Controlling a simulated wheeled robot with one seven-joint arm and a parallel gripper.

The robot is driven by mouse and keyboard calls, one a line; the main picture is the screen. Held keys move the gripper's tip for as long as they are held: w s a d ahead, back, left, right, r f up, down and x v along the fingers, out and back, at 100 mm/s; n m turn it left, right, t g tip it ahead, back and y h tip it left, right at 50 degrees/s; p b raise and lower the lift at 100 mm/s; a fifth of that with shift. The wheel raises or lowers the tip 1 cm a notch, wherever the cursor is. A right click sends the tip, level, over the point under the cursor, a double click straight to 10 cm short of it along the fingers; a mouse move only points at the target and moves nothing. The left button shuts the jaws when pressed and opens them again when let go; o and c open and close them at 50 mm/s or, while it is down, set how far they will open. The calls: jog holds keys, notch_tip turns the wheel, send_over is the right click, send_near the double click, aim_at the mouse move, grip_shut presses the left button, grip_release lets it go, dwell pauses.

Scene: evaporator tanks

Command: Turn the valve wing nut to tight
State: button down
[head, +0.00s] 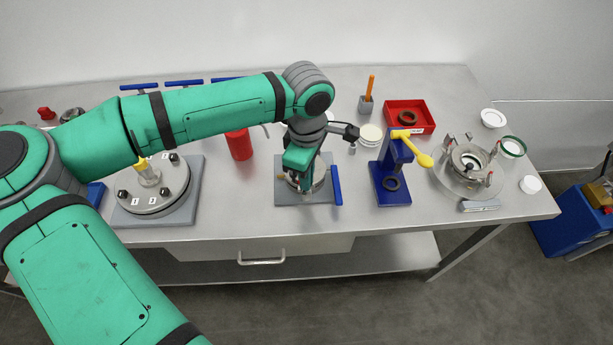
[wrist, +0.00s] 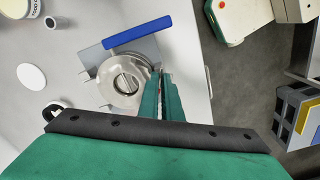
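The valve is a round metal body (wrist: 124,80) on a grey plate (head: 290,201) near the front edge of the table, with a blue bar handle (head: 337,185) at its right in the head view. In the wrist view the blue bar (wrist: 138,32) lies above the metal body. My gripper (head: 309,196) points down over the front right of the valve. In the wrist view its two green fingers (wrist: 164,80) lie close together beside the round body, with a thin gap between them. I cannot make out the wing nut; the fingers may hide it.
A blue stand with a yellow lever (head: 411,148) stands to the right, then a clear round plate with a metal ring (head: 466,178). A red cylinder (head: 239,145) and a bolted flange (head: 150,190) are to the left. A red tray (head: 424,121) is behind.

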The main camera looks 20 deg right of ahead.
jog(key=m, duration=0.6)
jog(key=shift+f, duration=0.15)
jog(key=shift+a+m, duration=0.15)
jog(key=shift+m, duration=0.15)
jog(key=c, duration=2)
grip_release()
jog(key=shift+s, duration=0.1)
jog(key=shift+d+r, duration=0.2)
jog(key=shift+r, duration=0.15)
notch_tip(320, 180, up, 10)
jog(key=shift+a+r, duration=0.15)
jog(key=shift+r, duration=0.1)
